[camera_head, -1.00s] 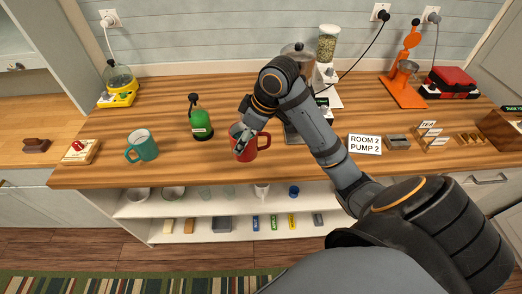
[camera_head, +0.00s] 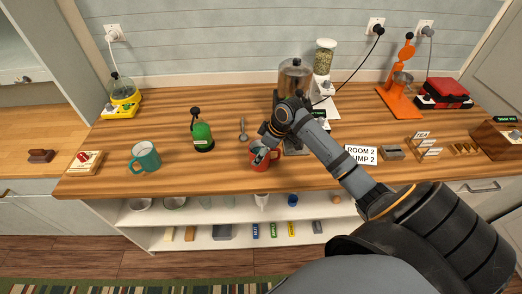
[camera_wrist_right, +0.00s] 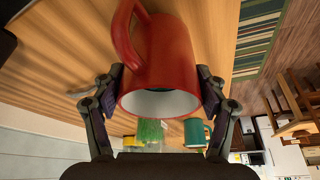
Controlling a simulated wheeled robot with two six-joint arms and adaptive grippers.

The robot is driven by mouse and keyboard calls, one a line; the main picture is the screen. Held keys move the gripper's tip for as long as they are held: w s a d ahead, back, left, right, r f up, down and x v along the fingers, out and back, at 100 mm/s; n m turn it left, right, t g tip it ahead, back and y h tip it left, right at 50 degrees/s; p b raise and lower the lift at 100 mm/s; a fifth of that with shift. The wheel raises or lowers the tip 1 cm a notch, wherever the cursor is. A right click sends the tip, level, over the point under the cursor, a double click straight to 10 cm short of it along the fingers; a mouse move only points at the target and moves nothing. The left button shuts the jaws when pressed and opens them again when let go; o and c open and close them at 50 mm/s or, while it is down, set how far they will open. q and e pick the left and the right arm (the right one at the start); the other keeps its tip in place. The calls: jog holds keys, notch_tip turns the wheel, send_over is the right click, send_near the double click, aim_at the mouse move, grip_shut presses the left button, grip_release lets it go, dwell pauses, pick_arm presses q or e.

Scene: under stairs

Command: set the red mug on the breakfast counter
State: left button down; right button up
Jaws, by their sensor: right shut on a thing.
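The red mug (camera_head: 267,162) is at the front middle of the long wooden counter (camera_head: 225,178), near its front edge. My right gripper (camera_head: 258,156) is shut on it. In the right wrist view the red mug (camera_wrist_right: 165,55) sits between the two fingers of my right gripper (camera_wrist_right: 160,95), its open rim toward the camera and its handle at the upper left. I cannot tell whether the mug's base touches the wood. My left gripper is not in view.
A coffee grinder (camera_head: 295,78) is behind my arm. A sign (camera_head: 361,154) stands to the right.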

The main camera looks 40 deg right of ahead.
jog(key=shift+f, duration=0.25)
jog(key=o, duration=1.8)
jog(key=shift+f, duration=0.1)
jog(key=shift+b+v, duration=1.1)
jog(key=shift+v, duration=5.05)
